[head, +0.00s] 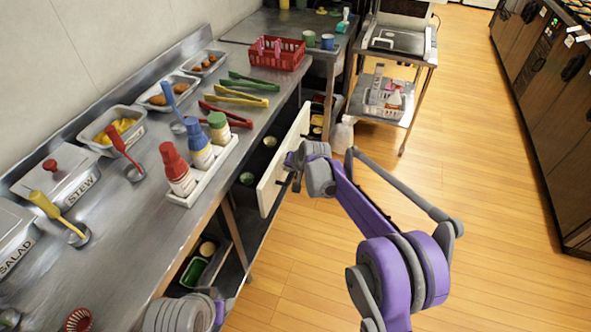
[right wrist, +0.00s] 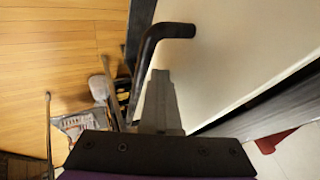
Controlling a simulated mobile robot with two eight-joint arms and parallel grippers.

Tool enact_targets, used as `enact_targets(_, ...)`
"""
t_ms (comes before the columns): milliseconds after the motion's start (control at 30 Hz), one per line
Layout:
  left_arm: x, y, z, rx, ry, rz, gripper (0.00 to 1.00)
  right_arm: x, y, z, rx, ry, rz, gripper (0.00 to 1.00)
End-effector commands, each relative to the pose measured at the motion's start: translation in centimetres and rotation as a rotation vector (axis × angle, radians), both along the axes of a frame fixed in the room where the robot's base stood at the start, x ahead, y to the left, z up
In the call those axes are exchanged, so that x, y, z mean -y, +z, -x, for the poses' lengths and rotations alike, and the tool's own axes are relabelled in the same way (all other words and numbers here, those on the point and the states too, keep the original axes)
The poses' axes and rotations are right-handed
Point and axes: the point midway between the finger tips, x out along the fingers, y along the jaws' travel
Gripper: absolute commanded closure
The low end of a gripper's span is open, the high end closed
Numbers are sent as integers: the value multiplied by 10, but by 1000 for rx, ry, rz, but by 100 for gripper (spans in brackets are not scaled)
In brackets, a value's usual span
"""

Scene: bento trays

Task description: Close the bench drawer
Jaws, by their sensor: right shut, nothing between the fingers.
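The bench drawer's cream front panel (head: 283,165) stands out from the steel bench (head: 185,225), so the drawer is open. My right gripper (head: 293,164) is at the outer face of this panel, shut and empty. In the right wrist view its closed fingers (right wrist: 160,95) point along the pale panel (right wrist: 235,60), close to the black bar handle (right wrist: 163,34). I cannot tell whether they touch the handle or panel. Small bowls (head: 247,178) show behind the panel. My left gripper is not in view; only part of my left arm shows at the bottom edge.
The bench top holds a white bottle tray (head: 205,172), tongs (head: 240,98), food trays (head: 110,120) and a red basket (head: 278,57). A steel cart (head: 405,60) stands beyond the drawer. Dark cabinets (head: 560,110) line the right. The wooden floor (head: 470,160) between is clear.

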Motion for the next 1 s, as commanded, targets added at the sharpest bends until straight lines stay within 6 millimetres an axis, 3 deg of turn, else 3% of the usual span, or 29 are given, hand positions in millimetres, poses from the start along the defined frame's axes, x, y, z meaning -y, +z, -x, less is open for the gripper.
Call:
enact_targets(200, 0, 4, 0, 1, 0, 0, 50, -46, 0, -14, 0, 5, -1, 100)
enact_targets(400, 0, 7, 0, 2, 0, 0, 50, -77, 0, -24, 1, 2, -1, 100)
enact_targets(633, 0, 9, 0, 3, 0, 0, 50, -95, 0, -30, 1, 1, 0, 100)
enact_targets(1000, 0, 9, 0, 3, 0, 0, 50, -100, 1, -32, 4, 1, -5, 100)
